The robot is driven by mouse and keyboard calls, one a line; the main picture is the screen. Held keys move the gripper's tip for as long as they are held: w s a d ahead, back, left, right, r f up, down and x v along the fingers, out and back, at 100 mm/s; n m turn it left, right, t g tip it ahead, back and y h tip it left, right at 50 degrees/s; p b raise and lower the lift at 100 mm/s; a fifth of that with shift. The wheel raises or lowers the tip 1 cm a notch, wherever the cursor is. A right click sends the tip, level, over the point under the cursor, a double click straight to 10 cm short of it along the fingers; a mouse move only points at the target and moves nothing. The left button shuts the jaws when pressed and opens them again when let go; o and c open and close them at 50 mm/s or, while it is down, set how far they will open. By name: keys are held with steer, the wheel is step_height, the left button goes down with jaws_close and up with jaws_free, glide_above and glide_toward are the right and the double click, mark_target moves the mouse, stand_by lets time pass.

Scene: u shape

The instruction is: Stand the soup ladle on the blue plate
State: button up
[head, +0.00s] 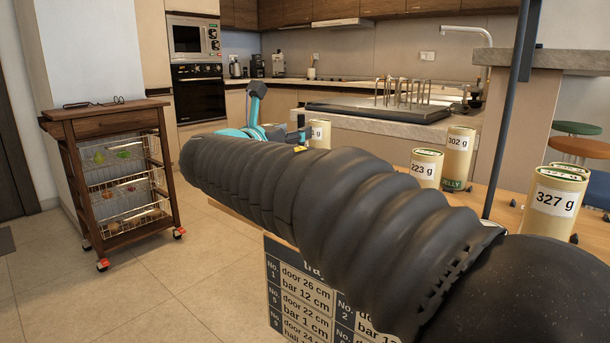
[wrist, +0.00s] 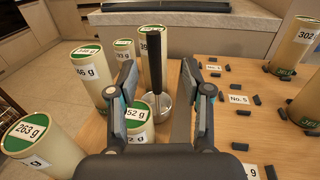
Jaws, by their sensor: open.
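In the wrist view my gripper (wrist: 158,72) is open, with one finger on each side of an upright dark handle. The handle rises from a shiny metal bowl on the wooden top, and together they look like the soup ladle (wrist: 155,62). The handle shows between the fingers, with gaps on both sides; I cannot tell how far ahead of the fingertips it is. A grey upright strip (wrist: 181,105) shows beside it, near the right finger. I see no blue plate in either view. In the head view my arm hides much of the counter.
Labelled cans crowd the left, including a 263 g can (wrist: 28,135) and a low 52 g can (wrist: 137,124) close to the ladle. Small dark blocks and a No. 5 card (wrist: 240,99) lie right. A 327 g can (head: 553,203) and a wooden trolley (head: 110,130) show in the head view.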

mark_target(299, 127)
steer(key=shift+a+x, duration=0.15)
steer(key=shift+x, duration=1.2)
steer(key=shift+a+x, duration=0.15)
steer(key=shift+x, duration=1.2)
steer(key=shift+w+r, duration=0.1)
steer(key=shift+a, duration=0.1)
steer(key=shift+c, duration=0.3)
jaws_close()
